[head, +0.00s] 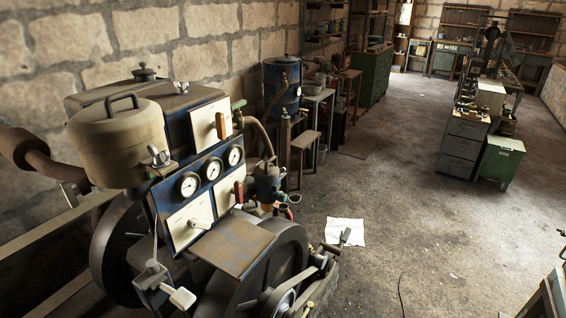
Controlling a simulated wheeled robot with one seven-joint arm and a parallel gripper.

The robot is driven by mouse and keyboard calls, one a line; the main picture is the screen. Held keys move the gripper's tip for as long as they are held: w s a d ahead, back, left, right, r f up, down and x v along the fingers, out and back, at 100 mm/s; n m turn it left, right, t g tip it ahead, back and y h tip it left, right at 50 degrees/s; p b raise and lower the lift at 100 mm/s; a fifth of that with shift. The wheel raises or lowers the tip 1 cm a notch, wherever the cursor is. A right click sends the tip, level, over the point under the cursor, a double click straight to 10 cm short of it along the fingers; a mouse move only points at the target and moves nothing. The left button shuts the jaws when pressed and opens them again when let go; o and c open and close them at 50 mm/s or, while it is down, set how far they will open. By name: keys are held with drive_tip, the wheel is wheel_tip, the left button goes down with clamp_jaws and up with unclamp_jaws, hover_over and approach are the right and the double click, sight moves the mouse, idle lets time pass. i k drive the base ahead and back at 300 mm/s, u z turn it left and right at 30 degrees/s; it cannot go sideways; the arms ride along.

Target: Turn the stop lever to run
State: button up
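The engine (150,115) stands at the left, with a belt wheel (290,250) low at its right side. Three levers show on its pale plates. One has an orange-brown handle (220,126) on the upper plate and stands upright. One has a red handle (239,192) on a lower plate, also near upright. A small pale lever (196,223) lies roughly sideways on the lower left plate. Any lettering is too small to read, so I cannot tell which is the stop lever or its setting. My gripper is not in view.
Three round gauges (212,169) sit between the plates. A flat brown plate (232,246) juts out below them. A blue drum (282,84) and small tables stand behind the engine. A white sheet (345,231) lies on the floor. The middle floor is open; grey drawers (463,150) stand right.

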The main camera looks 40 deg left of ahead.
sight(236, 190)
drive_tip(key=i, duration=1.05)
drive_tip(key=u, duration=3.65)
